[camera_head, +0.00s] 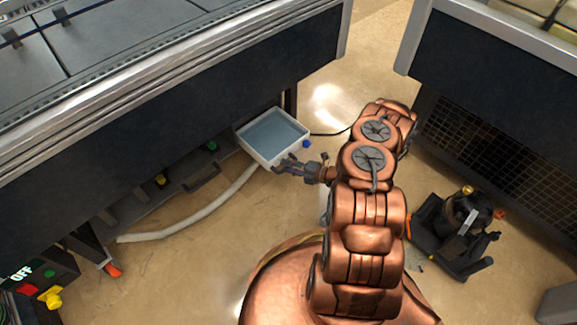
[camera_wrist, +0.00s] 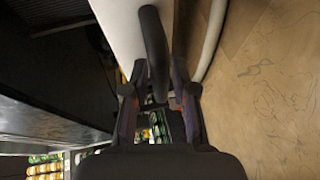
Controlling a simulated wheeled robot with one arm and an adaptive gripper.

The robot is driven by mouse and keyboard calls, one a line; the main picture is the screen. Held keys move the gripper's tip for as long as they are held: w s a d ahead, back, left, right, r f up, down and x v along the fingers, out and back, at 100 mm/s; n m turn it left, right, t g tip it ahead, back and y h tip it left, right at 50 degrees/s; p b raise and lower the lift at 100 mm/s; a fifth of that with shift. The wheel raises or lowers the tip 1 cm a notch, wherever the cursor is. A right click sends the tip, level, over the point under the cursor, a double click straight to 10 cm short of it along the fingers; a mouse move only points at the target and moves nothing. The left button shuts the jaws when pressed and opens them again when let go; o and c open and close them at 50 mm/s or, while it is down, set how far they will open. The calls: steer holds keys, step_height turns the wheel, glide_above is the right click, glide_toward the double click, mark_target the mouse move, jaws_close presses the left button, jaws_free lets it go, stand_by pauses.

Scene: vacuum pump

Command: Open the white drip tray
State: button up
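The white drip tray (camera_head: 252,150) is a shallow rectangular box with grey-blue liquid inside. It sticks out from under the left dark cabinet, and its interior is largely visible. A blue knob (camera_head: 306,144) is on its right front side. My gripper (camera_head: 283,166) is at the front of the tray. In the wrist view, the dark curved tray handle (camera_wrist: 153,45) runs between the two fingers of my gripper (camera_wrist: 158,75), which look closed in around it. The white tray front (camera_wrist: 118,25) is just beyond. The exact finger contact is hard to see.
A pale hose (camera_head: 195,220) curves over the floor from near the tray. A black pump unit (camera_head: 455,232) stands on the floor at the right. An OFF panel with a red button (camera_head: 27,289) is at lower left. The open floor (camera_head: 190,275) lies in front of the cabinet.

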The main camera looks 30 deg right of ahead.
steer(key=shift+o, duration=0.8)
steer(key=v, duration=1.2)
